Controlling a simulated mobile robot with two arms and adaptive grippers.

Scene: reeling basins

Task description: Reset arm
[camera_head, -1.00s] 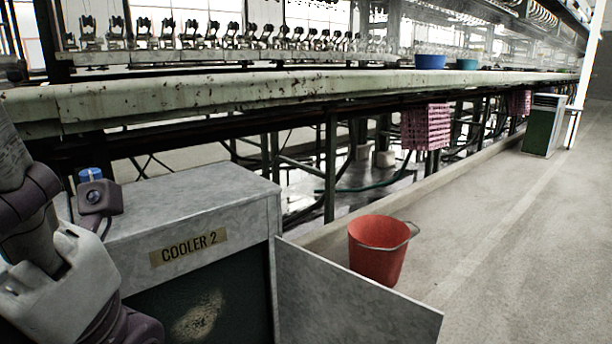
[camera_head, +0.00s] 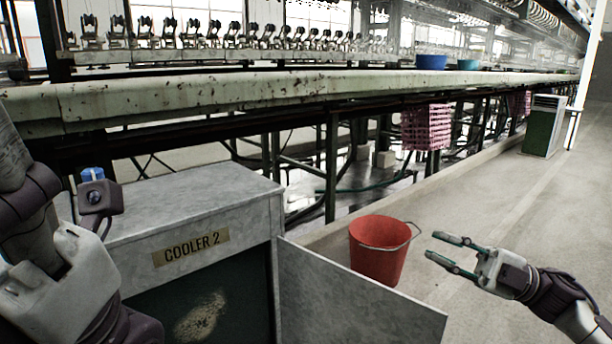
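My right gripper (camera_head: 441,250) is in view at the lower right, its arm coming in from the right edge. Its two fingers point left and stand apart with nothing between them. It shows just right of a red bucket (camera_head: 375,250) in the picture, over the floor. My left arm (camera_head: 60,270) fills the lower left corner. The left gripper's fingers do not show.
A grey cooler (camera_head: 195,200) labelled COOLER 2 stands at the lower left with its door (camera_head: 345,305) swung open to the right. A long bench (camera_head: 230,95) runs behind it. A pink crate (camera_head: 426,127) and another cabinet (camera_head: 543,127) are further back. The floor at right is clear.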

